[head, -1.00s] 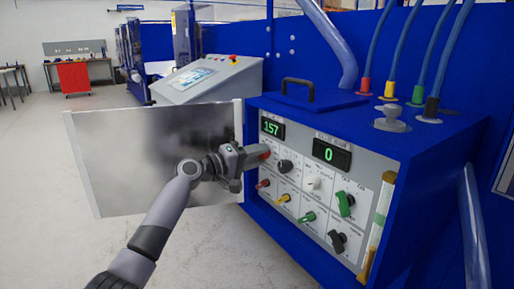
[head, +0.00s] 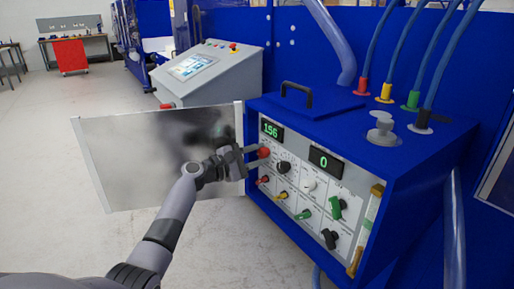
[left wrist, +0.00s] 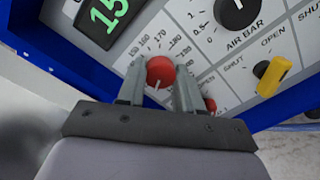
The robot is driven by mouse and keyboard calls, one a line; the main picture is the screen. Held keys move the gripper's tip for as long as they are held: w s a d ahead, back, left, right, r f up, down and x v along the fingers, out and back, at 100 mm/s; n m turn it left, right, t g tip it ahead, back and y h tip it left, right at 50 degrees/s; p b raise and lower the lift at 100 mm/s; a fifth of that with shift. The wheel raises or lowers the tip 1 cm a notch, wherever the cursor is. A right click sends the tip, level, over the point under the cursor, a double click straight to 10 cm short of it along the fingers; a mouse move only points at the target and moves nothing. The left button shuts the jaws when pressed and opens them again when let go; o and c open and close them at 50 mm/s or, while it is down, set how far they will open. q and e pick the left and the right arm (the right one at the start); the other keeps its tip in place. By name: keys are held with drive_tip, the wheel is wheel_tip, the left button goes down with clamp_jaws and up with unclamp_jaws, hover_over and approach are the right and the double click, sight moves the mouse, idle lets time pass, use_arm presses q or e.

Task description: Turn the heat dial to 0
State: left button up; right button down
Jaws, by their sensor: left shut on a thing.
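The heat dial is a round red knob (head: 263,153) with a white pointer line, at the upper left of the control panel (head: 300,224), under a green display (head: 271,129) reading 156. In the left wrist view the red knob (left wrist: 160,71) sits between the two fingers, with scale numbers such as 150, 160, 170 and 180 around it. My left gripper (head: 255,159) is shut on this knob; in the left wrist view its fingers (left wrist: 159,80) flank it on both sides. The pointer line points down toward the gripper in that view. My right gripper is not in view.
A black air bar knob (head: 283,167) is just right of the dial, with several coloured valve handles below and beside it. A second display (head: 326,162) reads 0. An open metal door (head: 150,165) stands left of the panel, behind my left arm.

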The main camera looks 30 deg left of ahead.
use_arm(q)
drive_tip(key=shift+n+p, duration=0.95)
drive_tip(key=shift+n, duration=0.65)
drive_tip(key=o, duration=1)
drive_tip(key=shift+o, duration=0.2)
drive_tip(key=v, duration=0.7)
drive_tip(key=shift+b, duration=0.3)
drive_tip(key=shift+s, duration=0.1)
